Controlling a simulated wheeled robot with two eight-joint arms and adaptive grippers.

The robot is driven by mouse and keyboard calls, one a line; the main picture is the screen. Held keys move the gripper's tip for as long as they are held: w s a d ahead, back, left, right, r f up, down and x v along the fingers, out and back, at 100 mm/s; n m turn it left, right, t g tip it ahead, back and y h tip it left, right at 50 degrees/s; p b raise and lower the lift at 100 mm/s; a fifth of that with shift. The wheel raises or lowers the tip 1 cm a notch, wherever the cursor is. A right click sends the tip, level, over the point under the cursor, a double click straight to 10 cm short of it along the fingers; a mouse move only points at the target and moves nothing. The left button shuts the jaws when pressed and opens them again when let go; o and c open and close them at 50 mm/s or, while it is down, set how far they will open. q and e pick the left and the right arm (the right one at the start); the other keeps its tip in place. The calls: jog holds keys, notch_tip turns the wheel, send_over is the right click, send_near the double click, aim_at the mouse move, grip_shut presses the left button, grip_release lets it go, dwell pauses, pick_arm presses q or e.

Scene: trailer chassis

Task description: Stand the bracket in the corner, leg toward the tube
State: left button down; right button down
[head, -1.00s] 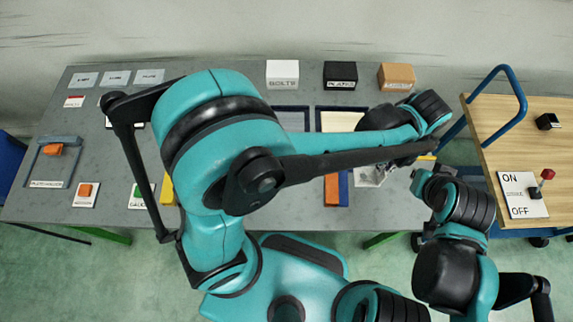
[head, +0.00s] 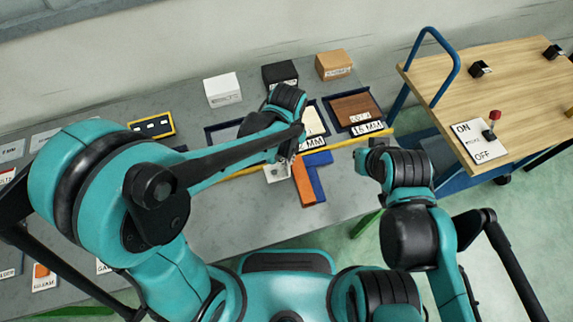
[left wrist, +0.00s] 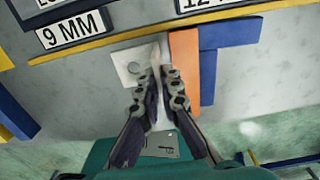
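The pale metal bracket (left wrist: 130,66) has a flat plate with a round mark and an upright part between my left fingers. It also shows in the head view (head: 276,173). My left gripper (left wrist: 160,80) is shut on the upright part, just left of an orange bar (left wrist: 184,72). The orange bar (head: 303,182) lies against a blue piece (head: 317,174) with an arm going right at its far end (left wrist: 230,33). Which piece is the tube is not clear. A narrow gap or contact between bracket and orange bar cannot be told.
A yellow strip (head: 345,142) runs behind the bars, before the labelled trays (head: 352,108). White (head: 222,88), black (head: 280,75) and tan (head: 333,65) boxes stand at the back. A wooden cart (head: 490,70) with an ON/OFF panel (head: 478,142) is right. Grey table front is clear.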

pick_arm(q)
jog(key=shift+f+b, duration=0.75)
jog(key=shift+f, duration=1.1)
jog(key=shift+f, duration=0.1)
jog(key=c, duration=1.7)
grip_release()
